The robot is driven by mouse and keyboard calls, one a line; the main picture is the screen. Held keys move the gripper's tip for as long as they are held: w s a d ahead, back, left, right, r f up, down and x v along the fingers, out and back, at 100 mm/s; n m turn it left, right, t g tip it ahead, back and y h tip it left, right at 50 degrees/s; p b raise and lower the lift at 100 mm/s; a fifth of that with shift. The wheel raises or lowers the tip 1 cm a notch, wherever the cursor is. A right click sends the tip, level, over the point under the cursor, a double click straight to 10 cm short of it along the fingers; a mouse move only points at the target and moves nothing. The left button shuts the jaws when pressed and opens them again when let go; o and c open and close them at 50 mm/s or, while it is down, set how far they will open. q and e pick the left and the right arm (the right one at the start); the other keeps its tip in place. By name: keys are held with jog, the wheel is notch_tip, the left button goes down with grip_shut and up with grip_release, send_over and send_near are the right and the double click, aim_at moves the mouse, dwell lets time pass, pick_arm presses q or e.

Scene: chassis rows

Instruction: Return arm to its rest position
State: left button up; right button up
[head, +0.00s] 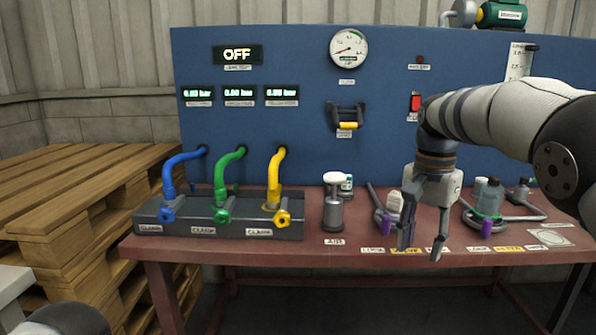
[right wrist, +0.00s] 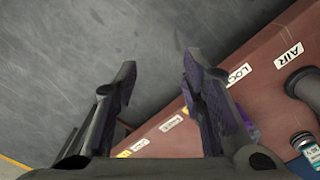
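My right arm reaches in from the right in the head view. Its gripper (head: 422,248) points down in front of the red-brown table's front edge, with its fingers apart and nothing between them. In the right wrist view the same gripper (right wrist: 160,85) shows two dark fingers spread wide, with grey floor and part of the table edge behind them. My left arm shows only as a dark rounded part at the bottom left of the head view; its gripper is out of the picture.
A blue panel (head: 260,130) stands behind. Wooden pallets (head: 80,190) are stacked at left.

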jog(key=s+d+f+n+g, duration=0.1)
jog(key=s+f, duration=0.1)
jog(key=f, duration=0.8)
jog(key=s+d+f+n, duration=0.1)
jog(key=s+d+f, duration=0.1)
jog(key=f, duration=0.8)
jog(key=s+f+n+p, duration=0.2)
jog(key=s+f, duration=0.8)
jog(key=s, duration=0.3)
pick_arm(q)
jog(key=w+r+t+p, duration=0.1)
jog(key=w+r, duration=0.3)
jog(key=w, duration=0.1)
jog(key=shift+w, duration=0.3)
pick_arm(e)
jog(key=s+a+n, duration=0.1)
jog(key=s+n, duration=0.1)
jog(key=s, duration=1.3)
jog(key=s+a+n+g, duration=0.1)
jog(key=s+a+n, duration=0.1)
jog(key=s, duration=1.4)
jog(key=shift+r+n, duration=0.2)
jog(key=shift+n, duration=0.5)
jog(key=shift+o, duration=0.3)
